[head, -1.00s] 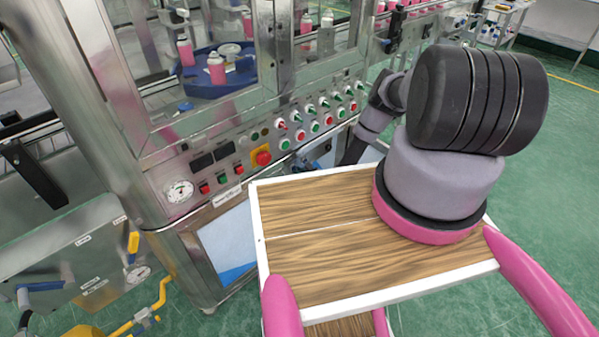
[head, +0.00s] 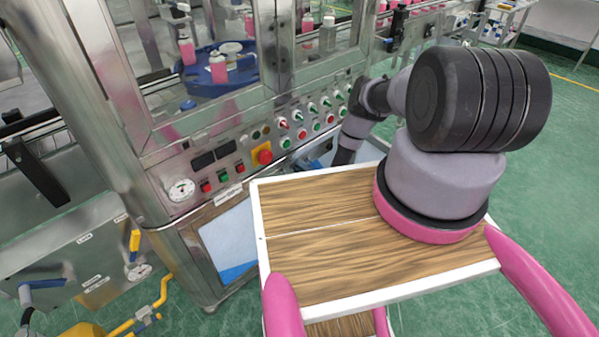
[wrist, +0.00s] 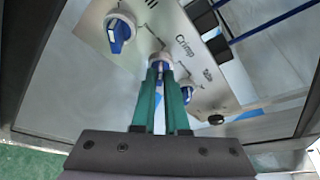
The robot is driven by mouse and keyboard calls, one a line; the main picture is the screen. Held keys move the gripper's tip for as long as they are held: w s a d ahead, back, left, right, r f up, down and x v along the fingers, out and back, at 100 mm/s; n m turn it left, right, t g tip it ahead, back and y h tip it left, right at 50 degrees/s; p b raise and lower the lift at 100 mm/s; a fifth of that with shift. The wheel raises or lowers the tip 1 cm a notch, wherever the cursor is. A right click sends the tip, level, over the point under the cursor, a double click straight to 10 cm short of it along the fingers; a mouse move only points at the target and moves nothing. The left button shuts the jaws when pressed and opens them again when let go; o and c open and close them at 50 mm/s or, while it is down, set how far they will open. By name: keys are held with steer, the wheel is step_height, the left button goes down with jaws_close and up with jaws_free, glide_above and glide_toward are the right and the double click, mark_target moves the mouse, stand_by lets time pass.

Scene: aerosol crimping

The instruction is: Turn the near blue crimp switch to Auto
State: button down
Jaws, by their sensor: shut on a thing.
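In the wrist view, a pale panel (wrist: 224,75) marked "Crimp" carries several blue knobs on white round bases. My gripper (wrist: 161,73) points at the panel, with its green fingers closed about the middle blue switch (wrist: 160,64). The fingers cover most of this switch, so its exact angle cannot be told. Another blue switch (wrist: 118,33) with a white pointer mark is up and left of the fingers. A third blue switch (wrist: 187,93) is just right of them, partly hidden. In the head view my gripper is hidden behind the wooden-topped table.
The steel machine has a control row with a red emergency button (head: 263,156) and several green and red buttons above the work area. A wood-topped table (head: 320,262) with a white rim is in front. Dark blocks (wrist: 205,22) with blue tubes sit near the switch panel.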

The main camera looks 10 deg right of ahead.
stand_by(0.3)
steer(key=c, duration=0.9)
jaws_free()
steer(key=shift+c, duration=0.2)
steer(key=v, duration=1.1)
